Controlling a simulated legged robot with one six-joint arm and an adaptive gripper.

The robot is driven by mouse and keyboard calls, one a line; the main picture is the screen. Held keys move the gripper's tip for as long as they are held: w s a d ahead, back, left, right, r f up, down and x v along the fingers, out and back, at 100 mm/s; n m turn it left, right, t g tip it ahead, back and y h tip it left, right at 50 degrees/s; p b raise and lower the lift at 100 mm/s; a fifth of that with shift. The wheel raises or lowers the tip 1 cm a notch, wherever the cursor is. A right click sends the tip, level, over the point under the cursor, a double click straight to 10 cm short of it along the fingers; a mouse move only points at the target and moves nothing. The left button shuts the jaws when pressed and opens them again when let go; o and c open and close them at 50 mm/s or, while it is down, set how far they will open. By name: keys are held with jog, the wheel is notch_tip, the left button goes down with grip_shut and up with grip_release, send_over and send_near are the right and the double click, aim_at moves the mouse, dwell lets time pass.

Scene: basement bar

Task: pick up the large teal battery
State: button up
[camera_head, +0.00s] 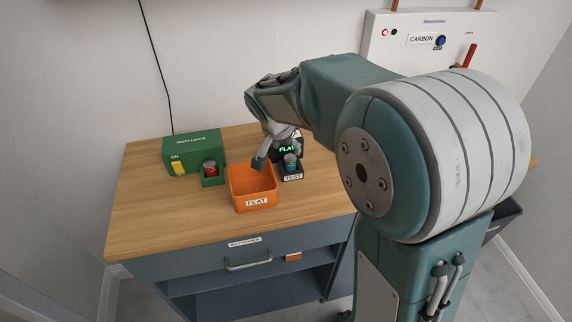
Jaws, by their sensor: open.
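A large teal battery (291,162) stands upright in the dark tester labelled TEST (292,176), whose small screen shows green letters reading FLA, partly hidden. My gripper (268,158) reaches down from above, open and empty, just left of the battery. One finger hangs over the back right of the orange bin; the other is partly hidden near the tester. I cannot tell whether a finger touches the battery.
An orange bin labelled FLAT (255,203) stands left of the tester. A green box (193,152) with a red battery (210,168) in its front holder sits further left. The wooden top (150,215) is clear at the left front. A wall panel labelled CARBON (400,40) hangs behind.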

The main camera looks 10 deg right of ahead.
aim_at(289, 158)
jog(key=x, duration=0.8)
jog(key=shift+w+a+f, duration=0.1)
jog(key=shift+a, duration=0.05)
grip_shut()
